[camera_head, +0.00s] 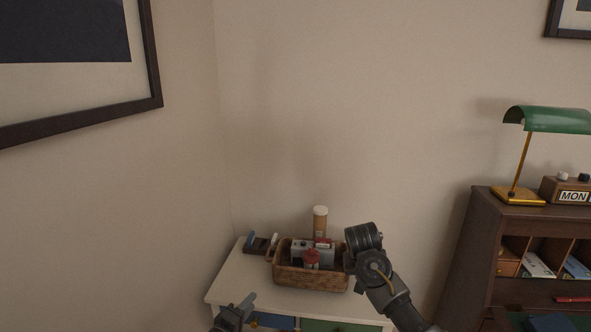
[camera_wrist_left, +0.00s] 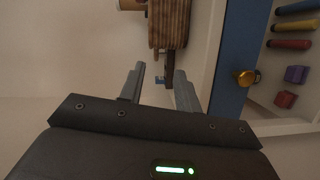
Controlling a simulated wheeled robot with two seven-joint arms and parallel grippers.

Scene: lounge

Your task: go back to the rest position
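My left gripper (camera_head: 236,308) is low in the head view, at the front left of the white cabinet (camera_head: 228,283). In the left wrist view my left gripper (camera_wrist_left: 158,80) has its fingers apart with nothing held between them. My right arm's dark links (camera_head: 372,268) come in from the lower right and end beside the basket's right side; no fingers of that gripper can be made out. The wicker basket (camera_head: 310,279) stands on the cabinet top and holds a grey box-like thing (camera_head: 300,250) and a red-topped container (camera_head: 312,258).
A tan cylinder with a pale cap (camera_head: 320,222) stands behind the basket; a small dark item (camera_head: 258,245) lies left of it. The blue drawer front (camera_wrist_left: 233,60) has a brass knob (camera_wrist_left: 245,78); several coloured items lie beside it. A wooden desk (camera_head: 470,250) with a green lamp (camera_head: 548,119) stands right.

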